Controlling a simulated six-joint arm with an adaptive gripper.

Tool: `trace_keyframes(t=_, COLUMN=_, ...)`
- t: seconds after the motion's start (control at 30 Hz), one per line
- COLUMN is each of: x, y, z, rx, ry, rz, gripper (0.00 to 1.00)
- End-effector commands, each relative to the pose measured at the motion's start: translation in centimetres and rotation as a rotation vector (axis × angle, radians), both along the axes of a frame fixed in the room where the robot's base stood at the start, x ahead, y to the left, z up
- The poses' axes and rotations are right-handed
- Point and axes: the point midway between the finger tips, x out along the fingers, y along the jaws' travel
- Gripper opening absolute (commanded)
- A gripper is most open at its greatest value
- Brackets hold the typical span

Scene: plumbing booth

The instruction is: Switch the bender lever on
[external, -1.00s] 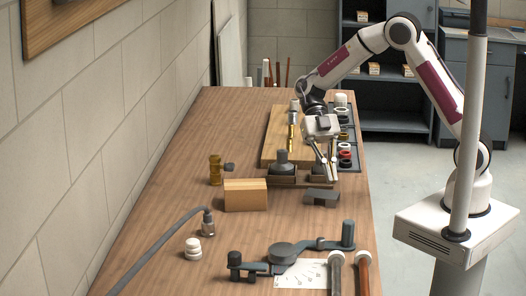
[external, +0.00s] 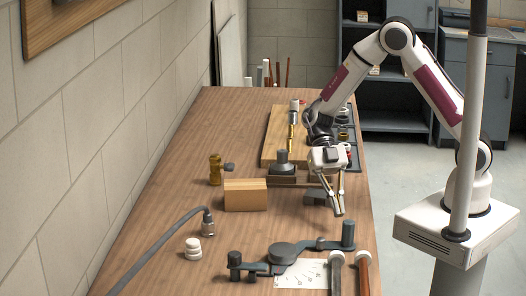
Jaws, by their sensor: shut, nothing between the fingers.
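The bender (external: 285,253) lies on the front part of the wooden bench. It is dark grey, with a round hub in the middle and an arm running right to an upright cylindrical post (external: 348,234). A second, shorter post (external: 235,259) stands at its left end. I cannot tell which part is the lever. My gripper (external: 340,213) points down above the bench, just behind the right-hand post and apart from it. Its fingers are shut and hold nothing.
A white printed sheet (external: 302,274) lies under the bender. A grey pipe (external: 336,272) and a copper pipe (external: 363,272) lie at the front right. A wooden block (external: 245,195), a white fitting (external: 193,248) and a grey hose (external: 165,243) are to the left. A dark block (external: 314,197) sits beside my gripper.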

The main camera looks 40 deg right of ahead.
Motion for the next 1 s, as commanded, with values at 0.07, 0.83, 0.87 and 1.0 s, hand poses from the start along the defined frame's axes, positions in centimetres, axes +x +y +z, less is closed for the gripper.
trace_keyframes(t=0.07, x=-0.9, y=0.4, z=-0.3, rx=-0.001, ry=-0.001, rz=0.004, gripper=0.00)
trace_keyframes(t=0.83, x=-3.9, y=1.9, z=-0.3, rx=0.000, ry=0.000, rz=0.000, gripper=0.00)
trace_keyframes(t=0.87, x=-3.9, y=1.9, z=-0.3, rx=0.000, ry=0.000, rz=0.000, gripper=0.00)
trace_keyframes(t=1.0, x=-4.2, y=1.9, z=-0.3, rx=0.000, ry=0.000, rz=-0.013, gripper=0.00)
